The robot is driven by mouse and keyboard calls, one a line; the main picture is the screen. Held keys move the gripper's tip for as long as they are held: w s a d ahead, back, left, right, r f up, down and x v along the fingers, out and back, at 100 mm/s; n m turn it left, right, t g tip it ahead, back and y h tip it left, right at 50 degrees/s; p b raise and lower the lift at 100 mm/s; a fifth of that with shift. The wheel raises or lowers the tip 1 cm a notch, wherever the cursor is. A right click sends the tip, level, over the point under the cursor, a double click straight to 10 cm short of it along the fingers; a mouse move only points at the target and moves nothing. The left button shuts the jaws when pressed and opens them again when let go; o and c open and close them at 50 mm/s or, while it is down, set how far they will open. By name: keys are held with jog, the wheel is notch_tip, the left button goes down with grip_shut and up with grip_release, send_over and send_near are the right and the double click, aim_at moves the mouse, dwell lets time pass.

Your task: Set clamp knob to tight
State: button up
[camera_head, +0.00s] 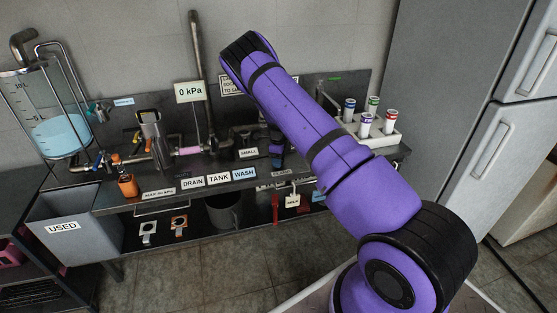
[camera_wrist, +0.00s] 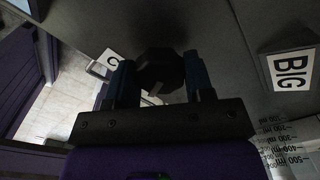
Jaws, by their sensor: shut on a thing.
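In the wrist view, a black, many-sided knob (camera_wrist: 160,68) sits between the two blue fingers of my gripper (camera_wrist: 160,80), one finger on each side. My gripper is shut on this knob, which I take to be the clamp knob. A small pale mark shows at the knob's lower edge; I cannot read its setting. The knob cannot be made out in the head view.
A tank of blue liquid (camera_head: 60,132) stands at the left, above a grey USED bin (camera_head: 72,222). A white rack (camera_head: 392,134) with several capped tubes is right of my arm. A BIG label (camera_wrist: 291,70) is near the knob. DRAIN, TANK and WASH labels line the bench front.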

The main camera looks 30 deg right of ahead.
jog(key=n, duration=0.4)
jog(key=shift+n, duration=0.3)
jog(key=n, duration=0.3)
jog(key=shift+n, duration=0.4)
jog(key=n, duration=0.3)
jog(key=shift+d+n, duration=0.1)
jog(key=shift+n, duration=0.2)
jog(key=n, duration=0.4)
jog(key=shift+n, duration=0.3)
jog(key=n, duration=1.2)
jog(key=shift+w+n, duration=0.1)
jog(key=shift+n, duration=0.2)
